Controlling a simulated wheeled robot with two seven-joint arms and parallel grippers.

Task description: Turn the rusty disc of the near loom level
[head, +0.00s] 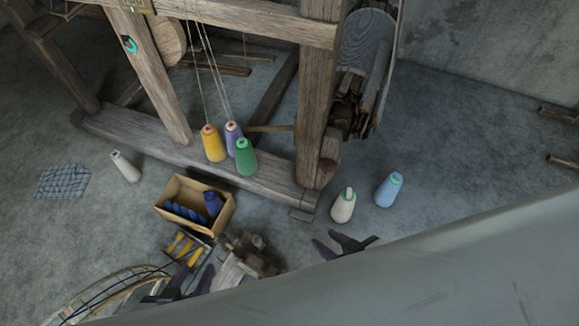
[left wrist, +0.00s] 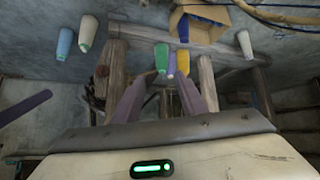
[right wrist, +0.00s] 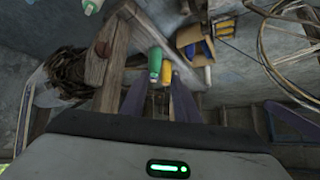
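A small reddish-brown round patch, which looks like the rusty disc (head: 327,168), sits low on the right post of the near loom (head: 318,95). My left gripper (head: 182,283) is at the bottom of the head view, left of and apart from the disc. Its fingers stand apart and empty in the left wrist view (left wrist: 163,88). My right gripper (head: 343,243) is below the disc in the head view, clear of it. Its fingers are also apart and empty in the right wrist view (right wrist: 160,90).
Yellow (head: 213,144), purple and green cones (head: 245,158) stand by the loom's base beam. White (head: 343,206) and blue cones (head: 388,190) stand right of the post. An open box (head: 167,212) holds blue items. A wheel (head: 95,297) is at lower left. Floor at right is clear.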

